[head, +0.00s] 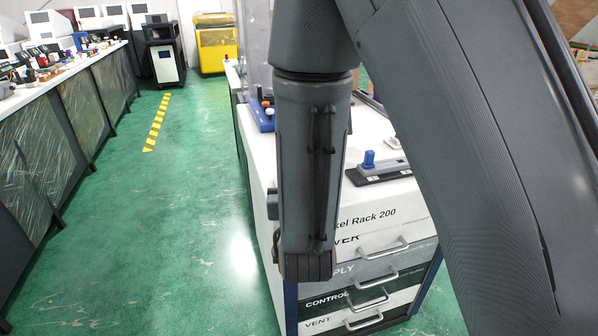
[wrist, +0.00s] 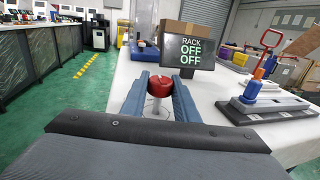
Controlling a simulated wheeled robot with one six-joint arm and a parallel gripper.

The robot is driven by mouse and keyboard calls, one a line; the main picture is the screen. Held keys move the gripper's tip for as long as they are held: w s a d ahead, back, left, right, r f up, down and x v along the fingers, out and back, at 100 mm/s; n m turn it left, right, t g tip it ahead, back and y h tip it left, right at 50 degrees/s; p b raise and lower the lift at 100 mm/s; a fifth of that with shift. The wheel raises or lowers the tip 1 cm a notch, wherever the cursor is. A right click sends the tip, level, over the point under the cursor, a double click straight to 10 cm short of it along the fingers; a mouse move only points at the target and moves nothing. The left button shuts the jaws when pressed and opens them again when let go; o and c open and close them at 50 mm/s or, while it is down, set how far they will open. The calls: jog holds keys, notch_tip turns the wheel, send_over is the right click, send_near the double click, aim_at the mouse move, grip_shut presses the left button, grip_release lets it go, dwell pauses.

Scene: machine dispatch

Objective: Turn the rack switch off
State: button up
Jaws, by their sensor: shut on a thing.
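In the wrist view my gripper (wrist: 159,80) has its two blue fingers on either side of a red switch knob (wrist: 160,87) and is shut on it. The knob stands on a pale base on the white top. Just behind it, a dark display (wrist: 188,51) reads "RACK OFF OFF". In the head view, the rack cabinet (head: 375,232) shows "Rack 200" and labelled drawers with handles. My arm hides part of its front, and I cannot make out the fingers or the red knob there.
A blue lever on a grey base (head: 369,160) stands on the cabinet top; it also shows in the wrist view (wrist: 250,92). Behind it in the wrist view is a red-handled device (wrist: 268,42). A long bench (head: 60,75) lines the left. The green floor between is clear.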

jog(key=shift+r, duration=0.1)
dwell(0.4)
jog(key=o, duration=1.1)
jog(key=shift+c, duration=0.2)
jog(key=s+p, duration=0.3)
jog(key=p, duration=0.1)
jog(key=shift+r, duration=0.1)
jog(key=s+p, duration=0.4)
jog(key=p, duration=0.1)
jog(key=shift+s+d, duration=0.25)
jog(key=shift+s, duration=0.15)
